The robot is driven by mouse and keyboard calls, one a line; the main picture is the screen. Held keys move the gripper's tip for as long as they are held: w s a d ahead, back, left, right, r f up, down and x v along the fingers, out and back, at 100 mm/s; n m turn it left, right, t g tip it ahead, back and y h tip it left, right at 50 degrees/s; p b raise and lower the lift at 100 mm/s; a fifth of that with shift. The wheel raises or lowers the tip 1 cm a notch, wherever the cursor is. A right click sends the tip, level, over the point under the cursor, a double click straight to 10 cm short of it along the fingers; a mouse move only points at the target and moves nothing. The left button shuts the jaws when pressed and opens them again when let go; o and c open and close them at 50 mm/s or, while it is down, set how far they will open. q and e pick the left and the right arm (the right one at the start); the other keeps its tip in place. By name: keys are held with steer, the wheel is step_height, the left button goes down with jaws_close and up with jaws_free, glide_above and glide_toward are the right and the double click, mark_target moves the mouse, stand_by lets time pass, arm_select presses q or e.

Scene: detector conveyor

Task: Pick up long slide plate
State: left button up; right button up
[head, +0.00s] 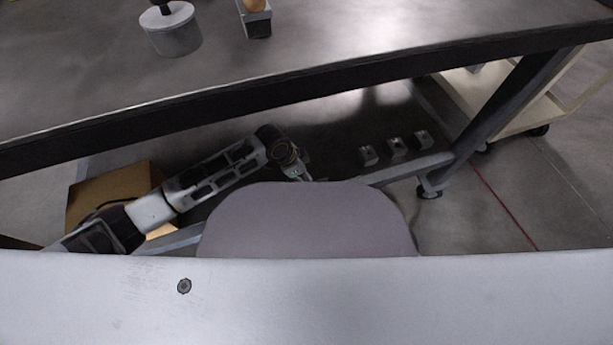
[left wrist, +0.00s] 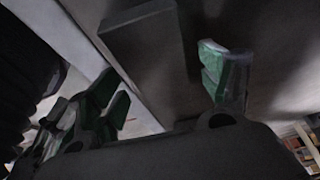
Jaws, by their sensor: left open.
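My left gripper (head: 303,175) reaches in from the left below the table's front edge in the head view. Its tips are partly hidden behind a grey rounded shape. In the left wrist view the green-padded fingers of the left gripper (left wrist: 161,72) stand wide apart with nothing held between them. A dark grey elongated block (left wrist: 145,50) shows beyond and between the fingers. I cannot tell whether it is the long slide plate or how far it is from the fingers. No long slide plate is clearly recognisable in the head view. My right gripper is not in view.
The dark table (head: 330,45) carries a grey cylinder (head: 174,38) and a small holder (head: 257,22) with an orange-topped piece. Below are a cardboard box (head: 95,195), several small metal blocks (head: 397,147) and a table leg (head: 505,100). A cream cart (head: 520,112) stands right.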

mark_target(311, 173)
arm_select(q)
jaws_close()
steer(key=shift+w+r, duration=0.1)
stand_by(0.4)
steer(key=shift+r, duration=0.15)
steer(key=shift+r+p, duration=0.8)
steer(key=shift+r, duration=0.6)
step_height(311, 173, up, 4)
steer(key=shift+r+p, duration=0.25)
steer(key=shift+p, duration=0.8)
steer(key=shift+r+p, duration=0.45)
steer(key=shift+r, duration=0.75)
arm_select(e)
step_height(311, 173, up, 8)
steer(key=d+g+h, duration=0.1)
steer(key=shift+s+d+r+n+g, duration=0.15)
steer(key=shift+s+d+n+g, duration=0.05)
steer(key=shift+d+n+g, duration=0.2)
